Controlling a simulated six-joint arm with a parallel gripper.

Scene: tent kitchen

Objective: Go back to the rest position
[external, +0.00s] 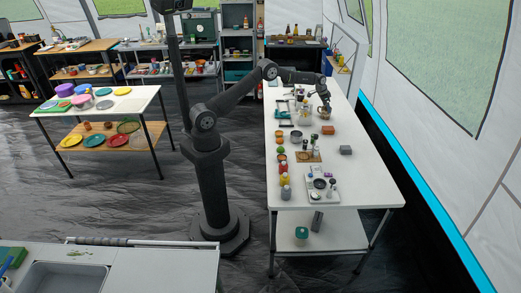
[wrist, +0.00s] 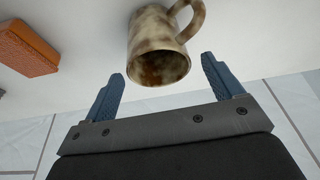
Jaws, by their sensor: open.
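My gripper (external: 325,101) is at the far part of the long white table, with my arm stretched out to the right from its column. In the wrist view my gripper (wrist: 164,80) has its two blue fingers wide apart, with nothing between the tips. A mottled brown and cream mug (wrist: 160,48) is just beyond the fingertips, its handle at the upper right. The mug (external: 324,113) also shows just below my gripper in the external view. I cannot tell whether the fingers touch it.
An orange-brown block (wrist: 27,48) lies left of the mug in the wrist view. The white table (external: 360,185) carries several jars, bottles, a small board and a grey block (external: 346,150). Its right front part is bare. A tent wall runs along the right.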

